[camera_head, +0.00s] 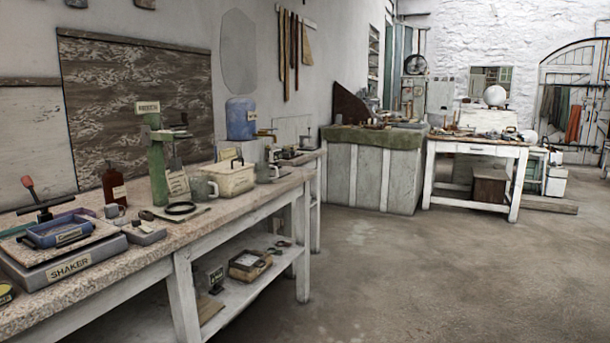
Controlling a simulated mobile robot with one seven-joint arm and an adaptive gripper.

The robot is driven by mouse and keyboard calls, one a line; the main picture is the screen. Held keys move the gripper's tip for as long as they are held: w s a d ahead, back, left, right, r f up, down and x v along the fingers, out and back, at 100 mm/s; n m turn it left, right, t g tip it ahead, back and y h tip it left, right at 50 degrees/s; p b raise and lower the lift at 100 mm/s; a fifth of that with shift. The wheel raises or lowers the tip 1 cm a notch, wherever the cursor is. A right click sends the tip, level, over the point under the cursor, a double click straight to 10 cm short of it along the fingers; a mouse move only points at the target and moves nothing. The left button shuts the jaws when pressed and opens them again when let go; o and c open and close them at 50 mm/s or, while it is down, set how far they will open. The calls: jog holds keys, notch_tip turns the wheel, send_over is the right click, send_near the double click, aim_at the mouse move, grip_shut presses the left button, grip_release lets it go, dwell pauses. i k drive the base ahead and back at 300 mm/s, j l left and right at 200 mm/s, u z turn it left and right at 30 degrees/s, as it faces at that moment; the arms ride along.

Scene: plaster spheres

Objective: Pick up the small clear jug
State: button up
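A small greyish, see-through vessel (202,188) that looks like a clear jug stands upright on the long workbench (150,240) at the left. It is just left of a cream box (233,178) and behind a black ring (180,208). A second small pale vessel (264,173) stands on the bench to the right of the cream box; it is too small to tell whether it is also a clear jug. My gripper is not in view.
A green stand (158,165), brown bottle (114,185) and shaker (75,255) with a blue tray crowd the bench's left part. A blue container (240,118) stands behind. Other benches stand at the back. The concrete floor (420,275) at right is clear.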

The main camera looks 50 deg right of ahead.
aim_at(262, 169)
jog(key=z, duration=1.35)
jog(key=i+l, duration=0.1)
jog(key=i, duration=0.2)
jog(key=i+l, duration=0.1)
jog(key=i, duration=0.25)
